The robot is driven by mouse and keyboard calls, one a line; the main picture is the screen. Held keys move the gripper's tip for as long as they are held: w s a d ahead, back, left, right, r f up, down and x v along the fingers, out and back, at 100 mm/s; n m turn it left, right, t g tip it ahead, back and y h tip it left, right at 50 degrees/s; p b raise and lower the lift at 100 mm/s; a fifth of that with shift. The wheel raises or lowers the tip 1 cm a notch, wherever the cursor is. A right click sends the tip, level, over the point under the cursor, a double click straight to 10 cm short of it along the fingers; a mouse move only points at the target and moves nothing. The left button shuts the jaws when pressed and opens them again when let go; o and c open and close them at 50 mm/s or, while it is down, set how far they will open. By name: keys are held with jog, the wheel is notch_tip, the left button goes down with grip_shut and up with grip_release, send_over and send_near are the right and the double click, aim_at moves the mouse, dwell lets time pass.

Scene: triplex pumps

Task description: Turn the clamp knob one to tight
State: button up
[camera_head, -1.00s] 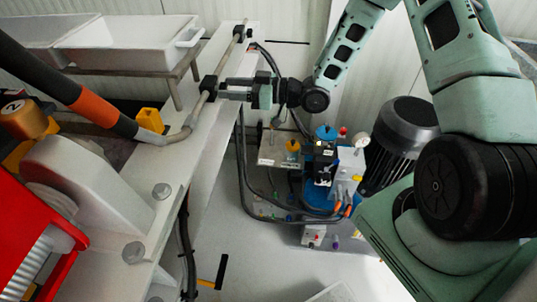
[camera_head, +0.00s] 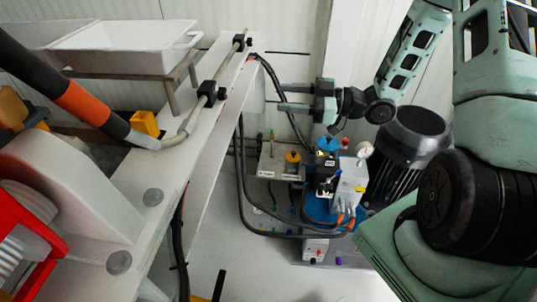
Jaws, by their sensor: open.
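A grey pipe (camera_head: 222,72) runs along the white beam and passes through two black clamps. The nearer black clamp (camera_head: 207,93) sits on the beam, and the farther black clamp (camera_head: 239,42) is higher up. No label shows which one carries clamp knob one, and the turn position of either cannot be read. My gripper (camera_head: 281,97) is open and empty, with its two fingers pointing left. It is to the right of the nearer clamp, apart from it, with a gap between the fingertips and the clamp.
The white beam (camera_head: 216,140) lies left of my gripper. Black hoses (camera_head: 243,180) hang below it. White trays (camera_head: 125,48) are at back left.

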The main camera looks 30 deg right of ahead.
jog(key=w+a+r+m+g+h+p, duration=0.1)
jog(key=a+r+m+g+h+p, duration=0.25)
jog(key=a+h, duration=0.65)
jog(key=s+a+r+m+g+h+p, duration=0.1)
jog(key=s+a+r+g+h+p, duration=0.1)
jog(key=s, duration=0.9)
jog(key=s+a+r+g+h+p, duration=0.1)
jog(key=s+a+r+g, duration=0.3)
jog(key=s, duration=0.8)
jog(key=shift+s+a+m+g+h+p, duration=0.35)
jog(key=shift+a+h, duration=0.15)
jog(key=shift+a, duration=0.65)
jog(key=shift+s+a+r, duration=0.15)
jog(key=shift+s+r, duration=0.05)
jog(key=shift+s, duration=0.7)
